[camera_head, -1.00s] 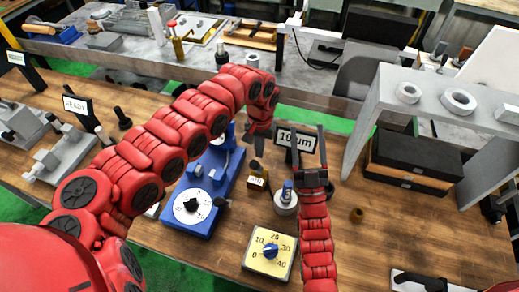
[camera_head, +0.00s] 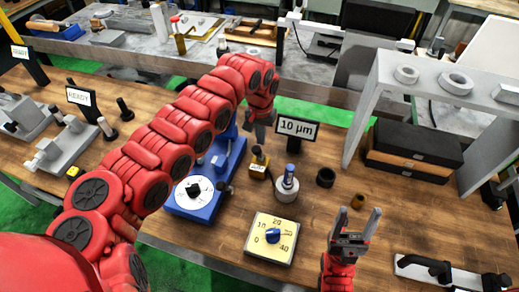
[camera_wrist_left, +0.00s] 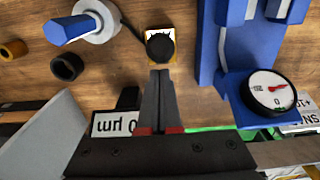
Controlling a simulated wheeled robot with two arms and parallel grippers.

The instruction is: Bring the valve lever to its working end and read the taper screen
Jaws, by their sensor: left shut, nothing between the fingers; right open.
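The taper screen (camera_head: 297,130) is a small panel at the middle of the bench and reads "10 µm". It also shows upside down and partly covered in the left wrist view (camera_wrist_left: 113,124). What looks like the valve lever (camera_head: 438,271) has a black knob and lies on a pale base at the right front. My left gripper (camera_head: 258,131) is shut and empty, left of the screen. Its fingertips (camera_wrist_left: 160,73) point at a black button on a yellow block (camera_wrist_left: 160,46). My right gripper (camera_head: 356,218) is open and empty, left of the lever and apart from it.
A yellow dial plate (camera_head: 252,246) with a blue knob stands left of my right gripper. A blue fixture (camera_head: 231,167) with a round dial is under my left arm. A blue-topped post (camera_head: 287,184) and dark ring (camera_head: 326,177) stand between. A grey bridge stand (camera_head: 367,110) is at right.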

